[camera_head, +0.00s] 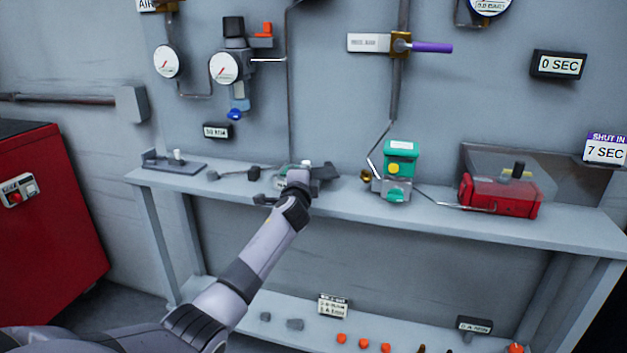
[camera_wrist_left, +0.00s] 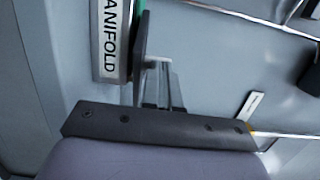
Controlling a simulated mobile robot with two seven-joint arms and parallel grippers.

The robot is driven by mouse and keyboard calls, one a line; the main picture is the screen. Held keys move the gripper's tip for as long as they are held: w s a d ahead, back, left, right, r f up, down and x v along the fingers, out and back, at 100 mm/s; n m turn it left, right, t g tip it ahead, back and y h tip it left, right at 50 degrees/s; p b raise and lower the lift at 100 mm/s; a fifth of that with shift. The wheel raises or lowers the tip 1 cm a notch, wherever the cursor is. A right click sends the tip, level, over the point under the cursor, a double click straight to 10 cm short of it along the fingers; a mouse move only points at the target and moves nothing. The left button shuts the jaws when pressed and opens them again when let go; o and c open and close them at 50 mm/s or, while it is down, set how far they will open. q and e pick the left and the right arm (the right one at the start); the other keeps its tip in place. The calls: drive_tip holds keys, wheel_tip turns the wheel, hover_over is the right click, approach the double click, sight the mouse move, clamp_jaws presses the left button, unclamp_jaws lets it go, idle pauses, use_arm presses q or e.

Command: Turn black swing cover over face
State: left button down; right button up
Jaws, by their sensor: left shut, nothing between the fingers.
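My left gripper (camera_head: 298,176) is over the middle of the bench shelf in the head view, and its hand hides most of what lies behind it. In the left wrist view its fingers (camera_wrist_left: 160,88) are shut and empty. A narrow black plate (camera_wrist_left: 140,45), which may be the swing cover seen edge-on, stands just beyond the fingertips beside a green edge. I cannot tell whether the fingers touch it. A pale label reading "ANIFOLD" (camera_wrist_left: 110,42) is left of it. The face cannot be made out. My right gripper is out of view.
The shelf (camera_head: 435,222) also holds a green and grey unit (camera_head: 398,172) and a red box (camera_head: 500,196) to the right, and a grey bracket (camera_head: 175,164) to the left. Gauges and thin pipes are on the wall behind. A red cabinet (camera_head: 50,215) stands at far left.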

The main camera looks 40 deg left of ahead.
use_arm(q)
drive_tip(key=shift+a, duration=1)
drive_tip(key=shift+w+a+b, duration=0.2)
drive_tip(key=shift+a+b, duration=0.2)
drive_tip(key=shift+a, duration=0.3)
drive_tip(key=shift+w+a+b, duration=0.2)
drive_tip(key=shift+a+b, duration=0.15)
drive_tip(key=shift+a, duration=0.3)
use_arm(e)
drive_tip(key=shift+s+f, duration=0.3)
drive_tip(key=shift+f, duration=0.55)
use_arm(q)
drive_tip(key=shift+s, duration=0.1)
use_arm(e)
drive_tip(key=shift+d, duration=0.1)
